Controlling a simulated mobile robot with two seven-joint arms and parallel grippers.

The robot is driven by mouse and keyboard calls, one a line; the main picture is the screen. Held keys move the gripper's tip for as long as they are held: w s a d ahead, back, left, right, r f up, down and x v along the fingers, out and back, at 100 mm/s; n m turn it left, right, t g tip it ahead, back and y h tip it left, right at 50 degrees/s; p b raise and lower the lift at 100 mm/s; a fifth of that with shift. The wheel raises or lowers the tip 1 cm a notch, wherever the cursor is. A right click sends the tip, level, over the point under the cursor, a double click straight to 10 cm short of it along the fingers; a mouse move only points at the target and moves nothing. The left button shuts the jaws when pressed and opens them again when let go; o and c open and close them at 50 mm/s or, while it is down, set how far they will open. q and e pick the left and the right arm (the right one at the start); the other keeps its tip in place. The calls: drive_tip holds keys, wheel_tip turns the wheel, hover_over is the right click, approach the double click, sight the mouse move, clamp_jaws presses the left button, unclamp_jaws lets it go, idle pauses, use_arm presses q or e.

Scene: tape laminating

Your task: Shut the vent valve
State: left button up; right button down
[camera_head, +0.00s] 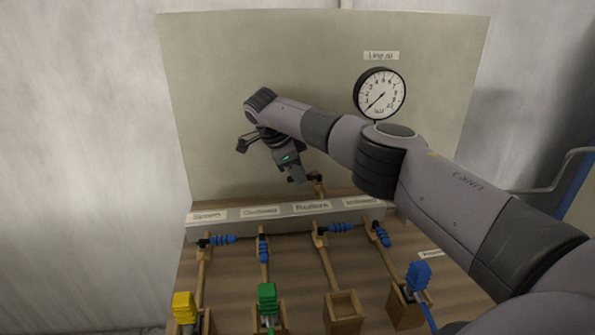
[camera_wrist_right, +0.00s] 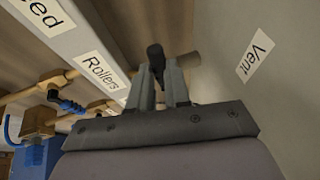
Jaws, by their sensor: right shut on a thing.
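The vent valve (camera_head: 319,187) is a small brass fitting with a dark handle, on the back of the bench just behind the label rail. My right gripper (camera_head: 303,180) reaches down to it from above and is shut on its dark handle. In the right wrist view the handle (camera_wrist_right: 156,54) shows as a dark tip between the two fingers of the gripper (camera_wrist_right: 163,80). The "Vent" label (camera_wrist_right: 255,57) is on the panel to the right there. The fingers hide most of the valve, so I cannot tell the handle's exact angle. My left gripper is not in view.
A pressure gauge (camera_head: 381,94) is on the upright panel (camera_head: 220,80). In front of the label rail (camera_head: 275,213) several brass pipes carry blue-handled valves, some handles crosswise and some along the pipe. Yellow (camera_head: 184,307), green (camera_head: 267,298) and blue (camera_head: 418,275) connectors stand at the front.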

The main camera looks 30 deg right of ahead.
drive_tip(key=shift+d, duration=0.15)
idle(0.3)
drive_tip(key=c, duration=1.1)
unclamp_jaws()
drive_tip(key=v, duration=0.7)
drive_tip(key=shift+r+b, duration=0.15)
drive_tip(key=shift+b, duration=0.15)
